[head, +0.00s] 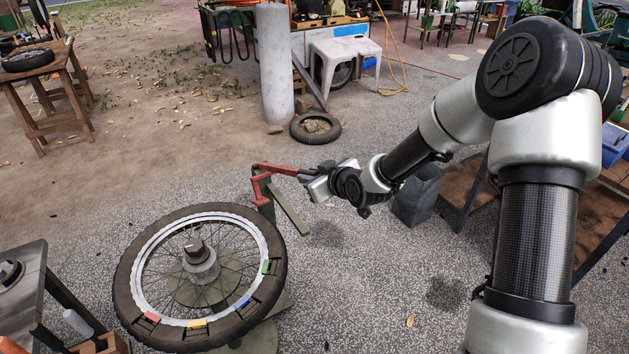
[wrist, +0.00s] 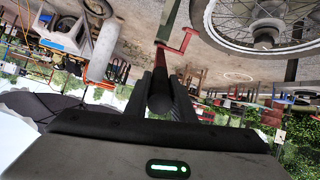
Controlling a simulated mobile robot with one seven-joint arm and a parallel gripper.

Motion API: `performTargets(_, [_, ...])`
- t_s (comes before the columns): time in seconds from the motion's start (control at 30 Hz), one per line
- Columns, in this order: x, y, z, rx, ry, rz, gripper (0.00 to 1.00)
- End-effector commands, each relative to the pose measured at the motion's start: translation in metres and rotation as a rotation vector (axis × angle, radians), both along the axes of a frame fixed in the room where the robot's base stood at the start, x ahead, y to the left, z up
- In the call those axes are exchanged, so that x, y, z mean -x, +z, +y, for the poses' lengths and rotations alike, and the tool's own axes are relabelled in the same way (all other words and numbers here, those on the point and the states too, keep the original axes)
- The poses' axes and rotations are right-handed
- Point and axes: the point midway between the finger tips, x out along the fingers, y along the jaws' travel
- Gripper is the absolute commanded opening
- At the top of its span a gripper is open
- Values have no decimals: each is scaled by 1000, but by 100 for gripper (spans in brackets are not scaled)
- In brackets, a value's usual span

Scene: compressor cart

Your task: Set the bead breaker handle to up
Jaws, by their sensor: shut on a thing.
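The bead breaker handle (head: 277,168) is a red bar that sticks out to the right from a green post (head: 263,192) behind the wheel. In the head view the bar lies close to level. My gripper (head: 308,174) is shut on its right end. In the wrist view my gripper (wrist: 162,95) points at the red handle (wrist: 185,42), which runs in between the dark fingers.
A grey bar (head: 290,209) slants down from the post. A dark grey block (head: 417,196) and a wooden shelf (head: 465,188) stand to the right. A loose tyre (head: 315,128) lies by a grey cylinder (head: 275,65) behind. The gravel right of the wheel is mostly clear.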

Motion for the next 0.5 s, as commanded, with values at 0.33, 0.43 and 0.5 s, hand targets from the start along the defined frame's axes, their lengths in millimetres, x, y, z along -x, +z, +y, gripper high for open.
performTargets(0.33, [-9,17,6,8,2,3,0])
performTargets(0.43, [-9,18,6,7,3,1,0])
performTargets(0.5, [-9,18,7,7,3,1,0])
